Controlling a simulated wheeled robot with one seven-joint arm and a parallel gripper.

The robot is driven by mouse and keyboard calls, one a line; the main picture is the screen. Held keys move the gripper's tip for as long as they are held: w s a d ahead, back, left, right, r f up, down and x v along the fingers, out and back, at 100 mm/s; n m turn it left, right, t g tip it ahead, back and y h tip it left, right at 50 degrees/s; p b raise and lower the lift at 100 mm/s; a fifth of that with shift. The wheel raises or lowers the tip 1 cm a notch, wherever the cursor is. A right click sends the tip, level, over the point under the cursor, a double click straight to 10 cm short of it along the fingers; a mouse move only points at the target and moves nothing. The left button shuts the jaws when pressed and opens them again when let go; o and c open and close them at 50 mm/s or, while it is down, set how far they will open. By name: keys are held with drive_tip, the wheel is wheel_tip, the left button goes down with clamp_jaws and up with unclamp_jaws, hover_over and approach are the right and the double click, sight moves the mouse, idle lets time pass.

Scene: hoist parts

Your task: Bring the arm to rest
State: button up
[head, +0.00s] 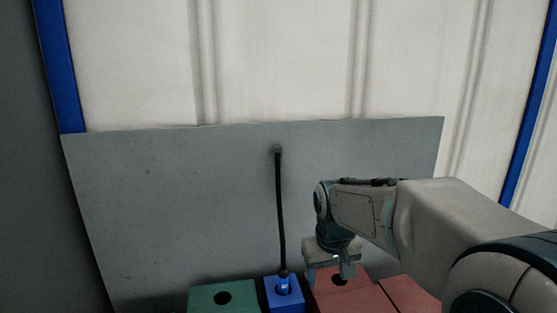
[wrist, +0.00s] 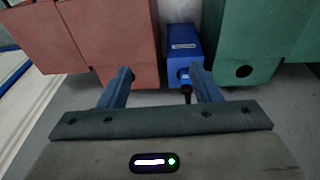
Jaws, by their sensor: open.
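My arm reaches in from the right in the head view, and my gripper (head: 329,274) points down over the red block (head: 352,292). In the wrist view my gripper (wrist: 160,76) is open, its two fingers apart with nothing held between them. The left fingertip overlaps the edge of the red block (wrist: 110,40) in that view. The right fingertip overlaps the front of the blue block (wrist: 180,52). Whether either finger touches a block cannot be told.
A grey panel (head: 180,200) stands behind the blocks, before a white ribbed wall (head: 280,60). A black cable (head: 281,210) hangs from the panel to a blue plug (head: 284,283) at the blue block (head: 295,299). A green block (head: 205,300) is left; another red block (head: 412,292) is right.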

drive_tip(key=s+d+f+m, duration=0.1)
drive_tip(key=s+d, duration=0.1)
drive_tip(key=s, duration=0.6)
drive_tip(key=s+d+f+m, duration=0.1)
drive_tip(key=s+d+f, duration=0.1)
drive_tip(key=s, duration=0.7)
drive_tip(key=shift+s+d+t, duration=0.15)
drive_tip(key=shift+d+t, duration=0.05)
drive_tip(key=shift+t, duration=0.2)
